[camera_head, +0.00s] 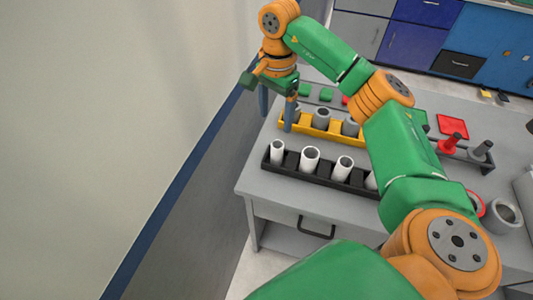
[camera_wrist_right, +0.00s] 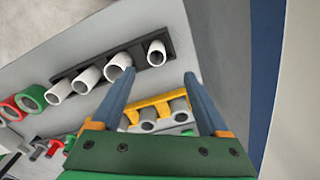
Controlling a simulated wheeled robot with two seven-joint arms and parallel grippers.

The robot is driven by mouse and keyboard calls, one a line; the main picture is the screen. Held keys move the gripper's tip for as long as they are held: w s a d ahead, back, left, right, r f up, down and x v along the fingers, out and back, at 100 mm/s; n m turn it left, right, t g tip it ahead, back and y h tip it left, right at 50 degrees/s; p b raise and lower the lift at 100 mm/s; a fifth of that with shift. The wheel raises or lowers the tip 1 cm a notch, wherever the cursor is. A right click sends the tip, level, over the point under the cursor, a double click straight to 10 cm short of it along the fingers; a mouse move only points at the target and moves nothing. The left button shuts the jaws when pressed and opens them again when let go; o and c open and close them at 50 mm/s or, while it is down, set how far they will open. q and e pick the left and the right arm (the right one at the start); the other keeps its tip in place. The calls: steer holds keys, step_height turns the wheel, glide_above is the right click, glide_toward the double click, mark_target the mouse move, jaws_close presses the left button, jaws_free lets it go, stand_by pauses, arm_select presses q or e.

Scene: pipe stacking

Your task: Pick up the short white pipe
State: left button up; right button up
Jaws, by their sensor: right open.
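Several white pipes stand upright in a black rack (camera_head: 325,179) near the table's front edge; the nearest to the left end is a slim white pipe (camera_head: 277,152), then a wider white pipe (camera_head: 310,160) and another white pipe (camera_head: 343,165). I cannot tell surely which is the short one. The row also shows in the right wrist view, with its end white pipe (camera_wrist_right: 157,53) just beyond the fingertips. My right gripper (camera_head: 276,122) is open and empty, above the left end of the yellow rack and behind the black rack. My left gripper is not in view.
A yellow rack (camera_head: 335,127) holds grey pipes behind the black rack. Red and grey parts (camera_head: 453,143) stand at the right, with a large grey ring (camera_head: 504,214) nearer. A wall closes the left side. My right arm hides part of the racks.

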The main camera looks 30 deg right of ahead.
steer(key=b, duration=0.3)
glide_above(278, 144)
steer(key=f, duration=0.4)
steer(key=shift+a, duration=0.3)
steer(key=shift+f+p, duration=0.3)
steer(key=shift+p, duration=0.05)
steer(key=f, duration=0.1)
steer(key=f+p, duration=0.1)
steer(key=f, duration=0.3)
steer(key=shift+s+d+f+p, duration=0.1)
steer(key=shift+d+f+p, duration=0.2)
steer(key=shift+p, duration=0.1)
steer(key=shift+f, duration=0.3)
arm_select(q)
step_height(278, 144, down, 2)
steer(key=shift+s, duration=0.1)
arm_select(e)
jaws_close()
